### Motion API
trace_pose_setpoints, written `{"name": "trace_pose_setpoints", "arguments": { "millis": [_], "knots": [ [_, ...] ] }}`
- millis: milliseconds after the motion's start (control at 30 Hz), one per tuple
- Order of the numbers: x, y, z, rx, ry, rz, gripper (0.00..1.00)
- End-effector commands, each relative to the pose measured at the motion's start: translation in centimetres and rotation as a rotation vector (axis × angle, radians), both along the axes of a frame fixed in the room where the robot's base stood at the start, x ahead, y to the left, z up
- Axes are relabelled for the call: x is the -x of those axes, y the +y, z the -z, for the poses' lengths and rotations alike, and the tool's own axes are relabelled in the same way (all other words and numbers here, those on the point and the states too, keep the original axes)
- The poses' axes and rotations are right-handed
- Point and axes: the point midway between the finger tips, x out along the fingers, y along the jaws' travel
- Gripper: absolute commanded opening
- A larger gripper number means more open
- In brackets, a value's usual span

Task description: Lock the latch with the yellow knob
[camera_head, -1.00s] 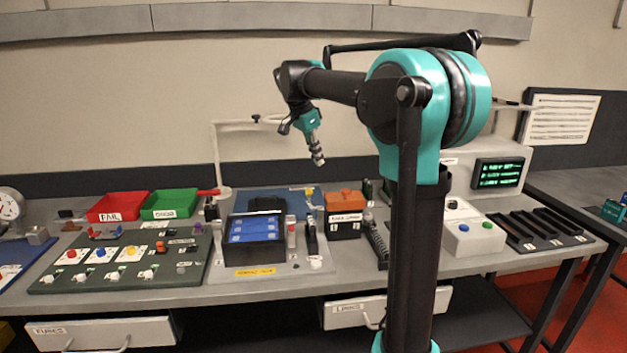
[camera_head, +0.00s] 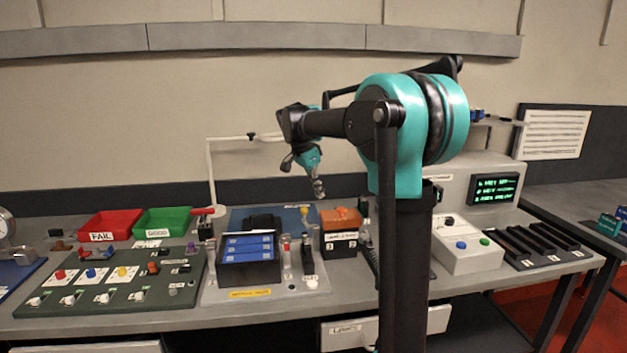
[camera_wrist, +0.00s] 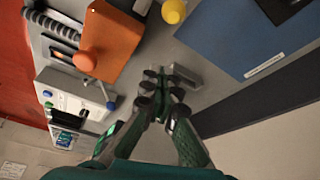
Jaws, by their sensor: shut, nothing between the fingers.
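The yellow knob (camera_head: 304,211) stands at the back of the bench, between the blue mat and the orange-topped box. In the wrist view the yellow knob (camera_wrist: 173,11) is at the top edge, partly cut off. Whether its latch is locked cannot be told. My gripper (camera_head: 319,190) hangs above the back of the bench, just right of and above the knob in the head view. In the wrist view my gripper (camera_wrist: 167,80) is shut and empty, apart from the knob, over a grey piece on the bench.
The orange-topped box (camera_head: 341,219) is close beside my gripper. The battery tray (camera_head: 249,272) with blue cells stands in front to the left. A thin lamp-like stand (camera_head: 211,170) rises behind. The blue mat (camera_wrist: 240,35) is flat. A white button box (camera_head: 467,250) is at right.

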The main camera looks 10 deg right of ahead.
Motion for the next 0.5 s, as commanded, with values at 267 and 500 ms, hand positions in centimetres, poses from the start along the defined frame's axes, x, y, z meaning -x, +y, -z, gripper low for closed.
{"name": "trace_pose_setpoints", "arguments": {
  "millis": [267,500],
  "knots": [
    [0.5,1.3,2.8,0.000,0.001,-0.003,0.00],
    [1.1,2.8,3.1,0.000,0.000,0.000,0.00]
  ]
}}
